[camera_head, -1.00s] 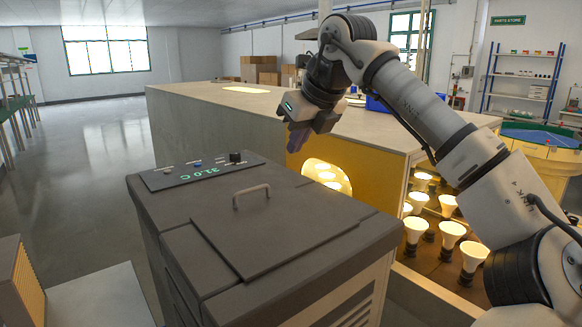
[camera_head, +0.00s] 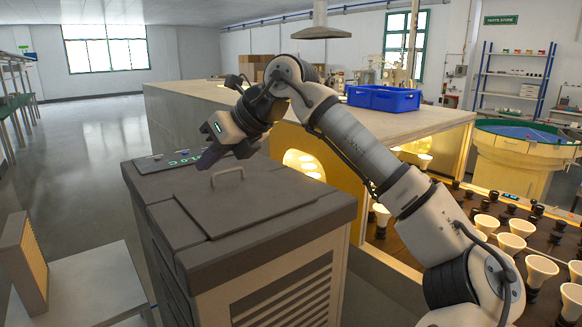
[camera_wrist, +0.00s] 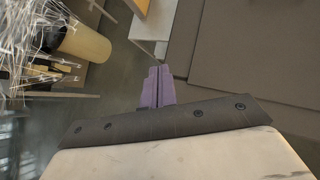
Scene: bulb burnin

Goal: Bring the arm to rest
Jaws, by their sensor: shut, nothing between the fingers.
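My gripper (camera_head: 212,157) is at the end of my bent arm, over the far part of the grey cabinet (camera_head: 275,202) with a handled lid and a green display. Its purple fingers (camera_wrist: 157,87) are together in the wrist view, with nothing between them. In the wrist view the fingers hang past the edge of the cabinet's dark top (camera_wrist: 260,50). In the head view my gripper hides part of the display.
A long bench (camera_head: 190,95) with a yellow arched opening stands behind the cabinet. A blue crate (camera_head: 384,98) sits on it. Several bulbs (camera_head: 541,268) stand in sockets at the right. A round yellow-sided table (camera_head: 515,152) is farther back. The floor at left (camera_head: 85,165) is open.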

